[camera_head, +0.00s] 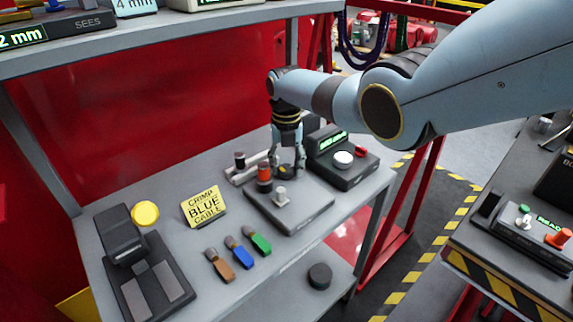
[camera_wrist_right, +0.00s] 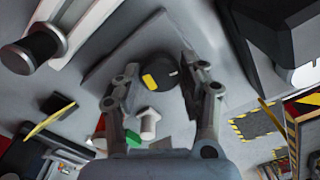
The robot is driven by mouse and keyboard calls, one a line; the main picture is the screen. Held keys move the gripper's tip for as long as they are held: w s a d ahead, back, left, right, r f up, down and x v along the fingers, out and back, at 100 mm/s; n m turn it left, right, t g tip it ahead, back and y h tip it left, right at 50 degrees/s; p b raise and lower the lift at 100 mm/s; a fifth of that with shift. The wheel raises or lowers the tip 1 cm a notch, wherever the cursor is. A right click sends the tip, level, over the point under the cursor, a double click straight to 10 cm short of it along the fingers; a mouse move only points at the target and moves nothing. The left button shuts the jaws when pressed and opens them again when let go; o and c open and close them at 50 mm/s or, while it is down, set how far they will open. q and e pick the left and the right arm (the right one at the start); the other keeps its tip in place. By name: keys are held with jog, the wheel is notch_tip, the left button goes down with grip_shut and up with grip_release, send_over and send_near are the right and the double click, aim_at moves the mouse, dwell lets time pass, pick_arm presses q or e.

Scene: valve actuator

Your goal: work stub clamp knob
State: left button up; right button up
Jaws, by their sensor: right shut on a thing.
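My right gripper (camera_head: 287,170) reaches down from above onto a grey base plate (camera_head: 308,212) on the workbench. Its fingers are shut on a dark round knob (camera_head: 286,173) on that plate. In the right wrist view the knob (camera_wrist_right: 160,74) is black with a yellow mark and lies between the fingertips (camera_wrist_right: 163,72). A pale stub (camera_head: 281,196) stands on the plate in front of the gripper. The fingers partly hide the knob. My left gripper is not in view.
A dark unit (camera_head: 345,160) with a green display and white button stands close right.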

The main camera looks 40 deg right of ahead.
aim_at(286, 168)
jog(key=shift+n, duration=0.6)
jog(key=o, duration=0.9)
jog(key=shift+r, duration=0.15)
notch_tip(286, 168, up, 12)
jog(key=shift+f, duration=0.15)
jog(key=shift+f, duration=0.1)
